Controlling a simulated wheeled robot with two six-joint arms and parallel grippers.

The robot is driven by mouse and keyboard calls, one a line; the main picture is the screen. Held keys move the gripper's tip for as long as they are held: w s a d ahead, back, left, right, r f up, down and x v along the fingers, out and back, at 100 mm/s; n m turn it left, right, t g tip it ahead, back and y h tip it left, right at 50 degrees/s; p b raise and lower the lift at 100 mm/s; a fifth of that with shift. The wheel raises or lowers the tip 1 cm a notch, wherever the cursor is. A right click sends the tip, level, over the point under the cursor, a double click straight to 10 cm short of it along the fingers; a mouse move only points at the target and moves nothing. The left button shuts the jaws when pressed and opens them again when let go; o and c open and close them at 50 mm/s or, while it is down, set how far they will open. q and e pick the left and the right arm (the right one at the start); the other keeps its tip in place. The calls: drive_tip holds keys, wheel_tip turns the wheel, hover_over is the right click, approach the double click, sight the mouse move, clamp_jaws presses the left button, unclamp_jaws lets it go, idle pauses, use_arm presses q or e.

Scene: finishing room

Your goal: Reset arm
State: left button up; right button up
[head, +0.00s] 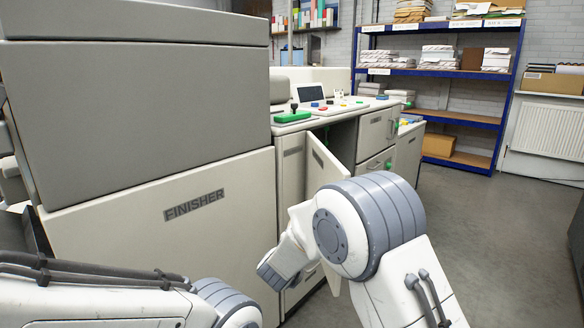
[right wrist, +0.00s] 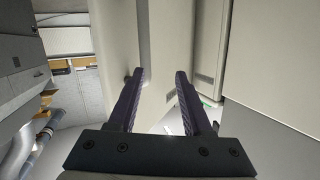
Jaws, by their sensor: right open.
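My right arm comes in from the lower right in the head view, and its wrist is in front of the cream cabinet below the counter. The fingers are not clear there. In the right wrist view my right gripper (right wrist: 159,76) is open, with two dark fingers apart. A cream panel with an upright edge (right wrist: 145,40) shows beyond and between the fingers; I cannot tell whether they touch it. A cabinet door (head: 324,165) stands ajar just beyond my right arm. My left arm shows at the lower left of the head view; its gripper is out of view.
The large grey and cream finisher (head: 150,170) fills the left. A counter with a green-based device (head: 292,116) and a dark screen (head: 311,93) runs behind my right arm. A blue shelf rack (head: 445,72) stands at the back. The grey floor (head: 490,230) at right is clear.

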drive_tip(key=s+d+f+n+g+y, duration=0.25)
drive_tip(key=s+d+g, duration=0.2)
drive_tip(key=s, duration=0.55)
drive_tip(key=s+d+f+n+g+y, duration=0.1)
drive_tip(key=s+d+f+g, duration=0.3)
drive_tip(key=s, duration=0.7)
drive_tip(key=s+d+f+n+g+y, duration=0.25)
drive_tip(key=s+d, duration=0.35)
drive_tip(key=s, duration=0.4)
drive_tip(key=s+a+r+n+g, duration=0.2)
drive_tip(key=s+a+r+n, duration=0.1)
drive_tip(key=s+a, duration=0.35)
drive_tip(key=s+a+r+n+g, duration=0.1)
drive_tip(key=s+a+r+n, duration=0.2)
drive_tip(key=s+a, duration=0.4)
wheel_tip(320, 180, up, 19)
drive_tip(key=a+p, duration=0.1)
drive_tip(key=p, duration=1.7)
drive_tip(key=shift+w+f+p, duration=0.15)
drive_tip(key=shift+w+p, duration=0.1)
drive_tip(key=shift+p, duration=0.15)
